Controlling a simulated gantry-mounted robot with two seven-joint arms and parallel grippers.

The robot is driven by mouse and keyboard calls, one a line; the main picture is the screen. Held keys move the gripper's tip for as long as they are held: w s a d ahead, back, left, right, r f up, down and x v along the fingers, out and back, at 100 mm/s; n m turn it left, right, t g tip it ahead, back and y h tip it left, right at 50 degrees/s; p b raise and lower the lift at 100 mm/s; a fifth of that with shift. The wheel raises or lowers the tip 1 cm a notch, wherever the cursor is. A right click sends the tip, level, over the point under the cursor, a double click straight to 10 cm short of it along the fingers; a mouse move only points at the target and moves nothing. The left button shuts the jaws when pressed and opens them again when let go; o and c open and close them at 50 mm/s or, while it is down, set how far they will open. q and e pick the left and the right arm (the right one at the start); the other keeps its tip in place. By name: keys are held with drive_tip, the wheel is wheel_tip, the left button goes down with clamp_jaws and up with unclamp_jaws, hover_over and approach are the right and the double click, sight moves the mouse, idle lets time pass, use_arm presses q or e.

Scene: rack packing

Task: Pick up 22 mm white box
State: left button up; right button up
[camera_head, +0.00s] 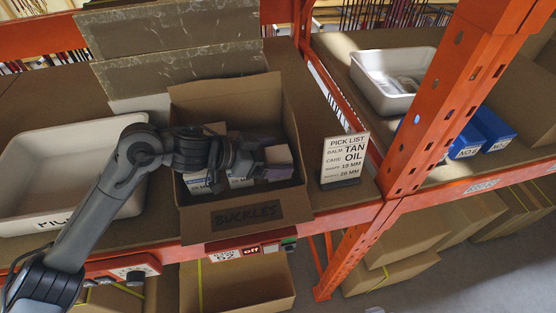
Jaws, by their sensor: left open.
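A cardboard box labelled BUCKLES (216,224) stands open on the shelf. Several small boxes with white labels and purplish or tan sides lie inside it. One small box (278,156) is at the right, just beside the fingers. Another white-faced box (197,183) is at the left, partly under my arm. Their size print is too small to read, so I cannot tell which is the 22 mm one. My left gripper (253,161) is inside the box opening, open, close to the right-hand small boxes. Whether it touches them is unclear. My right gripper is not in view.
A pick list card (344,161) stands right of the box. A white bin (28,158) is at the left. An orange upright (440,100) separates the right bay, with a white bin (372,79) and blue bins (493,124). Tall cardboard flaps rise behind.

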use_arm(q)
drive_tip(key=c, duration=1.2)
drive_tip(key=shift+c, duration=0.6)
drive_tip(key=shift+r, duration=0.1)
